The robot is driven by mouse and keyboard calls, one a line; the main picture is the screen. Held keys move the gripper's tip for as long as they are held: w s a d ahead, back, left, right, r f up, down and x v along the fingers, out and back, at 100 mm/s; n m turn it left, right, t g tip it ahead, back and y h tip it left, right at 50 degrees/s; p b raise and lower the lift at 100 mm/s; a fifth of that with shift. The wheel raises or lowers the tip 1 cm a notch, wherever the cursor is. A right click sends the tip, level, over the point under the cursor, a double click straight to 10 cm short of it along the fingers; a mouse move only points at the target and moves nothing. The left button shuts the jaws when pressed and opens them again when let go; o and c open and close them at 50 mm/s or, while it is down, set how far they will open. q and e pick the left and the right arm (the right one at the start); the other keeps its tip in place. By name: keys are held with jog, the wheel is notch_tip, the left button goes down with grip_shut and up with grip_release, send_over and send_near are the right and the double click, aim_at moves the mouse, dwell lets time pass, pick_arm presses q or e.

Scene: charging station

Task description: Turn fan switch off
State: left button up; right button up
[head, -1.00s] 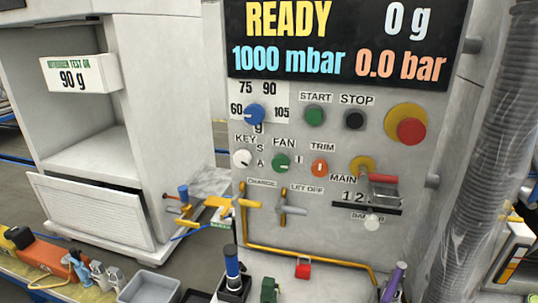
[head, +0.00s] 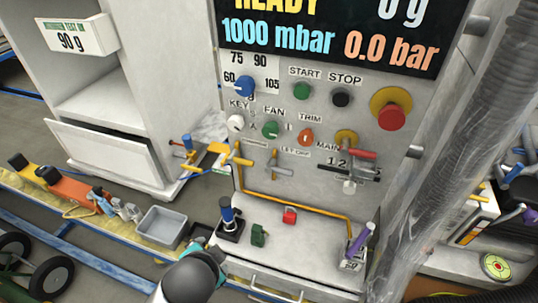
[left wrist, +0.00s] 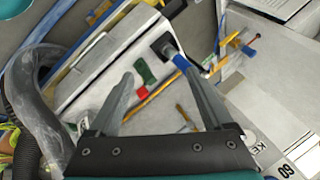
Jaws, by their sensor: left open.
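The fan switch (head: 270,130) is a small green knob under the FAN label on the grey control panel (head: 225,75), between the white KEY knob (head: 236,122) and the orange TRIM knob (head: 305,137). I cannot read its setting clearly. My left arm shows low in the head view, below and left of the switch and apart from it; its fingers are not clear there. In the left wrist view my left gripper (left wrist: 158,70) is open and empty, its fingers spread before the panel's lower part. The fan switch is not discernible there. My right gripper is not in view.
A blue dial (head: 244,86), a green START button (head: 302,91) and a red emergency button (head: 391,117) surround the switch.

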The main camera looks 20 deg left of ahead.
pick_arm(q)
jog(key=w+a+r+m+t+y, duration=0.2)
jog(key=w+r+m+t, duration=0.1)
jog(key=w+r+m, duration=0.15)
jog(key=m+t+h, duration=0.5)
jog(key=m+t, duration=0.4)
jog(key=m, duration=1.4)
send_near(269, 133)
jog(key=shift+m, duration=0.25)
jog(key=w, duration=1)
jog(key=shift+w+r, duration=0.1)
jog(key=shift+w, duration=0.15)
grip_shut()
